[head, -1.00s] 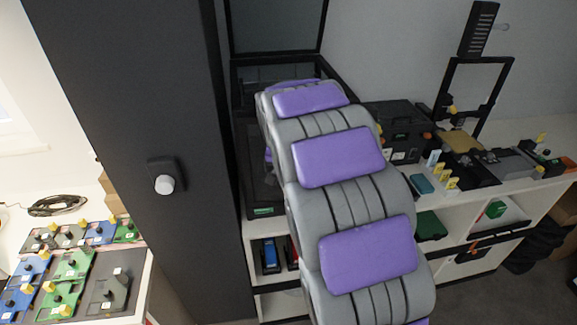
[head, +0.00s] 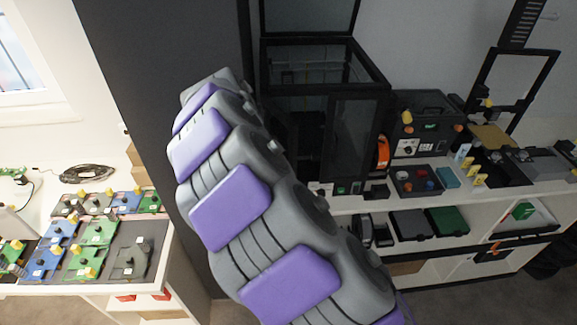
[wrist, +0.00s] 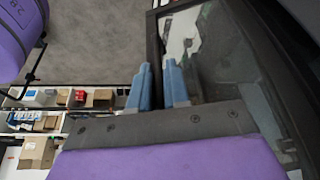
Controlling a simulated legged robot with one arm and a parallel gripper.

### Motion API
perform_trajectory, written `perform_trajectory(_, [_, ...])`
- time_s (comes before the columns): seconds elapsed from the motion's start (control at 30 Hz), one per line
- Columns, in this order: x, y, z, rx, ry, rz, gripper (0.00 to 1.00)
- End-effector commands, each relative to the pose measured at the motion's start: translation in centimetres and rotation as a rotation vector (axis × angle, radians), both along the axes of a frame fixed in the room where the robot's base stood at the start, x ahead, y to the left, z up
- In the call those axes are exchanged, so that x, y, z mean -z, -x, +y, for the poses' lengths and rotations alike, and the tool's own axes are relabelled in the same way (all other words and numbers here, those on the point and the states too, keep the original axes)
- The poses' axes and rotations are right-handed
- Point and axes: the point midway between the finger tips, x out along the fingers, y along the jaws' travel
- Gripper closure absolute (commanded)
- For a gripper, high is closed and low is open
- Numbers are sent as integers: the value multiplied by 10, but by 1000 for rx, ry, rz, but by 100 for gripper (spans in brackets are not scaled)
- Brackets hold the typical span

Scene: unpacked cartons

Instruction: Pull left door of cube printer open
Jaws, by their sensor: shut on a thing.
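The cube printer (head: 322,75) is a black-framed box with clear panels on the white shelf unit, right of my arm in the head view. Its right door (head: 354,140) is a dark glass panel at the front. The left part of its front looks open, with the interior showing. In the wrist view the left door (wrist: 215,60) is a glass panel with a black frame. My gripper (wrist: 158,72) has its two blue fingers on either side of that door's black edge and is shut on it. My arm hides the gripper and the left door in the head view.
A tall dark panel (head: 165,60) stands left of the printer, close to my arm. An orange spool (head: 382,155), a black case (head: 428,115) and small parts sit right of it. A table (head: 85,284) with coloured boards is at the left.

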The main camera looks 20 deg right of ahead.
Motion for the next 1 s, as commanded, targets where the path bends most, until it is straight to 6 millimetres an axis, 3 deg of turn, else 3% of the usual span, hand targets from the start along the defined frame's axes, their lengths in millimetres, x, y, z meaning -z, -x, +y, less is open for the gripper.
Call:
perform_trajectory(0.4, [-2, -10, 33, 29, 2, -3, 100])
perform_trajectory(1.0, [-2, -14, 41, 27, 1, -6, 100])
